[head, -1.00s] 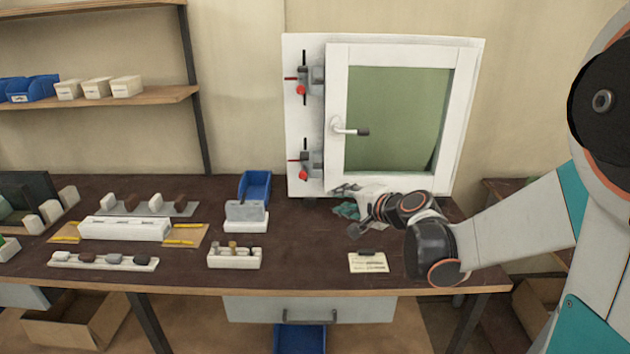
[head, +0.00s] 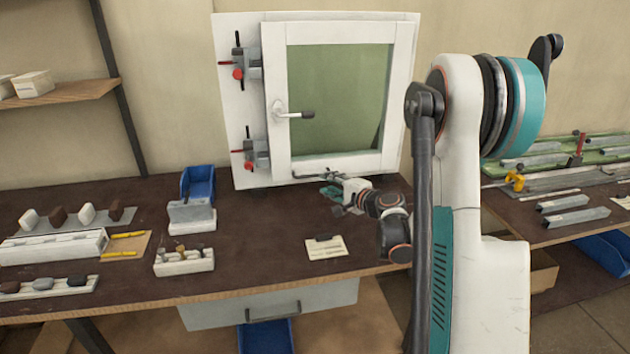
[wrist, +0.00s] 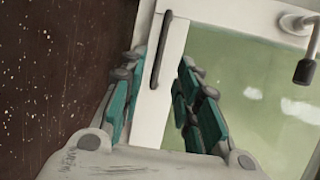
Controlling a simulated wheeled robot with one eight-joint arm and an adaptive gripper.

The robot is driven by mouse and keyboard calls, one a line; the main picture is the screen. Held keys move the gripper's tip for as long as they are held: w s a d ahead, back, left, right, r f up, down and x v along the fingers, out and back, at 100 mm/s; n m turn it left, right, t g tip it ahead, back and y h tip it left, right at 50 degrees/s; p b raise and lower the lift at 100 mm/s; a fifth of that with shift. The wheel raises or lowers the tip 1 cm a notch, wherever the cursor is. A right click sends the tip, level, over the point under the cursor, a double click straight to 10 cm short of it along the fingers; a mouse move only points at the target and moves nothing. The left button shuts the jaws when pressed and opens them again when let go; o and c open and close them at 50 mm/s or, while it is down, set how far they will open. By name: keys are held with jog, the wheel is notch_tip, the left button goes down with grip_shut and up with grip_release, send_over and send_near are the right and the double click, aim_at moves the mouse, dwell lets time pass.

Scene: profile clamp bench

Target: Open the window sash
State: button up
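The window sash (head: 275,60) is a white frame around a green pane, shut against its white outer frame (head: 229,110) in the head view. A thin dark bar (wrist: 161,48) runs along a white rail in the wrist view. My gripper (wrist: 160,66) is open, with teal-padded fingers on either side of that rail and bar; contact cannot be told. In the head view my gripper (head: 338,194) is low in front of the sash's bottom edge.
Two grey clamps with red knobs, upper (head: 246,66) and lower (head: 255,151), sit on the frame's left side. A side table (head: 560,232) holds metal profiles.

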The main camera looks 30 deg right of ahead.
aim_at(314, 176)
jog(key=b+x, duration=0.2)
jog(key=x, duration=0.6)
jog(key=shift+w, duration=0.2)
grip_shut()
